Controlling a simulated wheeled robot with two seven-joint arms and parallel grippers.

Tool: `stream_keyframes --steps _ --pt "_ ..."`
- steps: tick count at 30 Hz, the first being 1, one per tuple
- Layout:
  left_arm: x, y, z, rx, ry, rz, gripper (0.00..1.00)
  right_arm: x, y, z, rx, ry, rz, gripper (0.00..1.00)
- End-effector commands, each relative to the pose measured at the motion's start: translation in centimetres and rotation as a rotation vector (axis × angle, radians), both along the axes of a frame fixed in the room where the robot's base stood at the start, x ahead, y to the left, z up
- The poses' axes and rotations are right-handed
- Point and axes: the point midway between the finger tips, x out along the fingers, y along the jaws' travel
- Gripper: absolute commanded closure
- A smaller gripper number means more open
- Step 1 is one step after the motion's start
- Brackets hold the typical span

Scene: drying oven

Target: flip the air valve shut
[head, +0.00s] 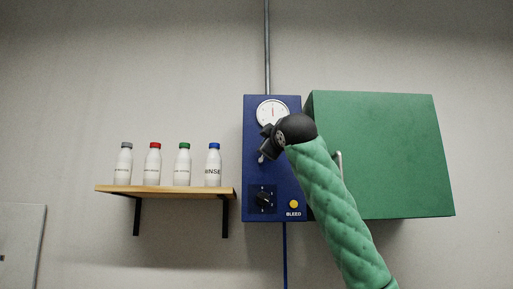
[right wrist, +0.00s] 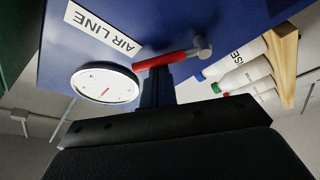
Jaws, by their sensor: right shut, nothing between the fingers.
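The air valve's red lever (right wrist: 166,60) is in the right wrist view, on a blue panel, with a silver pivot (right wrist: 201,48) at its right end. In that view the lever slants slightly up to the right. My right gripper (right wrist: 157,88) is shut and empty, its fingertips just below the lever; I cannot tell whether they touch it. In the head view the right gripper (head: 267,145) is in front of the blue panel (head: 255,180), below the gauge, and hides most of the lever. My left gripper is not in view.
A round gauge (head: 272,111) tops the panel, with a black knob (head: 264,199) and yellow button (head: 294,204) below. A green box (head: 385,150) stands out on the right. A wooden shelf (head: 165,190) at left holds several bottles. Wall between shelf and panel is clear.

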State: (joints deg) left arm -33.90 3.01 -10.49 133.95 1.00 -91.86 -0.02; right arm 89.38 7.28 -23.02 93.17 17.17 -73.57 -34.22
Motion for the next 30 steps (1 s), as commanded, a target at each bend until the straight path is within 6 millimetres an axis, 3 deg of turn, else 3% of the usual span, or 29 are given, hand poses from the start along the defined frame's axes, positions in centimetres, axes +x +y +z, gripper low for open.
stream_keyframes --steps 6,10,23,30 --pt "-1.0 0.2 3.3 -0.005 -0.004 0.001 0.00 0.0 -0.4 -0.4 0.090 0.001 0.000 1.00" --pt "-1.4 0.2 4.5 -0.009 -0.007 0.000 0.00 0.0 -0.7 -0.5 0.138 0.001 -0.001 1.00" --pt "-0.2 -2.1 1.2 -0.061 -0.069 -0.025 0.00 0.0 -1.5 -1.2 0.335 0.001 0.000 1.00" --pt "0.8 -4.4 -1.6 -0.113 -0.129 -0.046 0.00 0.0 -2.2 -2.2 0.540 0.002 0.001 1.00"
